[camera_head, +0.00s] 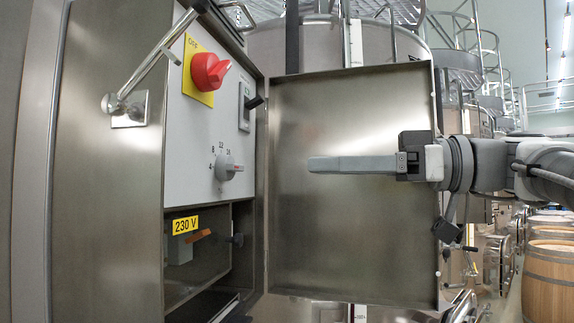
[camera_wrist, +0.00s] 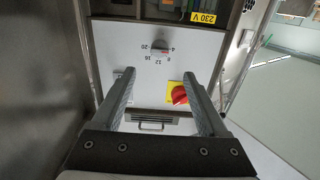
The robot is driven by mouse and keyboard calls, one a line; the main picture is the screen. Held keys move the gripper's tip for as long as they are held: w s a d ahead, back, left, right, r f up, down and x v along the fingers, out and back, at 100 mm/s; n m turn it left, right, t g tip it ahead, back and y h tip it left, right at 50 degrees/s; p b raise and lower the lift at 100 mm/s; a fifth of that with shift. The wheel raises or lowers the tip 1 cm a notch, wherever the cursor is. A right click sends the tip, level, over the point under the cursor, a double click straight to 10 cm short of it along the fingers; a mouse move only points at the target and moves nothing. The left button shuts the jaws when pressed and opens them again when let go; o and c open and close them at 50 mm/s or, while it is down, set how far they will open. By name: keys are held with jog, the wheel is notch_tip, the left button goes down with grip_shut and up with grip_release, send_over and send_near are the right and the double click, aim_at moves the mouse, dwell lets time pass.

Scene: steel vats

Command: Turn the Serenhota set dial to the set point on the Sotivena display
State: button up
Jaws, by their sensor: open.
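A small grey set dial (camera_head: 228,168) with a red mark on its knob sits on the light panel inside the open steel cabinet. The numbers 4, 8, 12 and 16 show around it. It also shows in the wrist view (camera_wrist: 160,46), upside down, with 20 too; its exact setting is too small to tell. My gripper (camera_head: 312,164) is open and empty, to the right of the dial and apart from it, its fingers pointing left. In the wrist view its fingers (camera_wrist: 161,76) frame the panel below the dial. No display is readable; a small dark-windowed unit (camera_head: 245,106) sits above the dial.
The open cabinet door (camera_head: 345,240) stands behind my gripper. A red rotary switch (camera_head: 209,72) on a yellow plate sits above the dial. A steel handle (camera_head: 150,60) juts out at the left. A 230 V label (camera_head: 185,225) and an orange-handled switch (camera_head: 199,236) are below.

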aim_at(240, 168)
jog(key=a, duration=0.4)
jog(key=w+a+p, duration=0.1)
jog(key=a, duration=0.3)
jog(key=w+a+p, duration=0.1)
jog(key=a, duration=0.3)
grip_shut()
